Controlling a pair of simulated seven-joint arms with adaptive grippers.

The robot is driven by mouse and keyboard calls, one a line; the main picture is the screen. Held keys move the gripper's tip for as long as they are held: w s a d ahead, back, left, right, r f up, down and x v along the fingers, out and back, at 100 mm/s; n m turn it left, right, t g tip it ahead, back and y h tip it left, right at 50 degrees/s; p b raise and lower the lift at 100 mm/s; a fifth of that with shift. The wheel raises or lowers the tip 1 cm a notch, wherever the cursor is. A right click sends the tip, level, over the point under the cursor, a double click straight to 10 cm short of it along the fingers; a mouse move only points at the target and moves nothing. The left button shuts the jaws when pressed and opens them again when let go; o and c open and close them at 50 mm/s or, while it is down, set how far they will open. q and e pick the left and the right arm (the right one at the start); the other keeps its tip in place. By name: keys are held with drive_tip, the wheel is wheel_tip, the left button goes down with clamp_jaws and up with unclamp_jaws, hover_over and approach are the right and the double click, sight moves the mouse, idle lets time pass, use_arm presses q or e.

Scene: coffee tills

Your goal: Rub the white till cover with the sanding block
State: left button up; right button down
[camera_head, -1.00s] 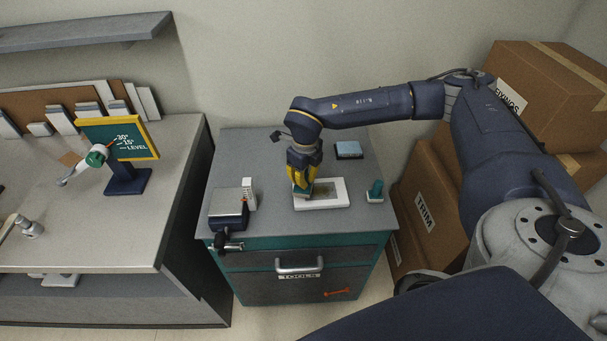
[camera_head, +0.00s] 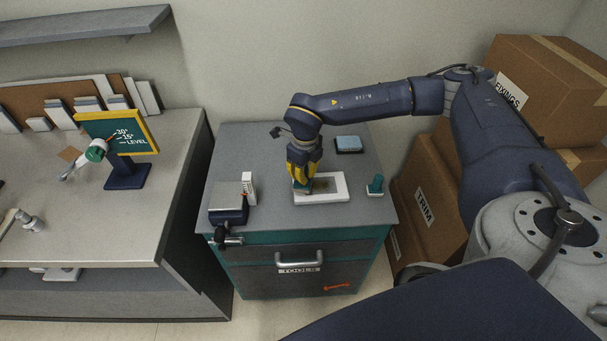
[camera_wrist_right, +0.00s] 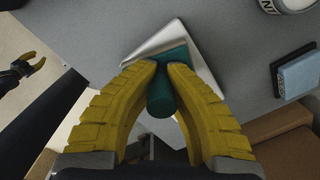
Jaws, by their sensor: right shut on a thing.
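The white till cover (camera_head: 335,196) lies flat on the grey cabinet top, with a brownish patch (camera_head: 322,186) on its face. My right gripper (camera_head: 302,180) points down over the cover's left part, shut on the teal sanding block (camera_head: 301,188). In the wrist view the yellow fingers of my right gripper (camera_wrist_right: 162,66) pinch the block's teal handle (camera_wrist_right: 160,98). A pale, shiny surface (camera_wrist_right: 150,42) shows beneath it. The block seems to rest on the cover, but the contact is hidden. My left gripper (camera_wrist_right: 34,66) shows small at the wrist view's left edge, jaws apart and empty.
A dark clamp-like device (camera_head: 229,209) and a small white box (camera_head: 248,187) stand left. Cartons (camera_head: 425,200) crowd the cabinet's right side.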

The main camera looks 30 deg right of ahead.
sight(314, 186)
drive_tip(key=shift+f, duration=1.05)
drive_tip(key=shift+d, duration=0.1)
idle(0.3)
drive_tip(key=shift+s+d, duration=0.85)
drive_tip(key=shift+d, duration=0.7)
drive_tip(key=shift+s+d, duration=0.8)
drive_tip(key=shift+d, duration=0.75)
drive_tip(key=shift+s+d, duration=0.85)
drive_tip(key=shift+d, duration=0.7)
drive_tip(key=shift+w+a, duration=0.55)
drive_tip(key=shift+a, duration=0.5)
drive_tip(key=shift+w+a, duration=0.6)
drive_tip(key=shift+a, duration=0.5)
drive_tip(key=shift+w+a, duration=0.55)
drive_tip(key=shift+a, duration=0.5)
drive_tip(key=shift+w+a+f, duration=0.1)
drive_tip(key=shift+w+a, duration=0.3)
drive_tip(key=shift+a, duration=0.4)
drive_tip(key=shift+w+a, duration=0.35)
drive_tip(key=shift+a, duration=0.4)
drive_tip(key=shift+w, duration=0.1)
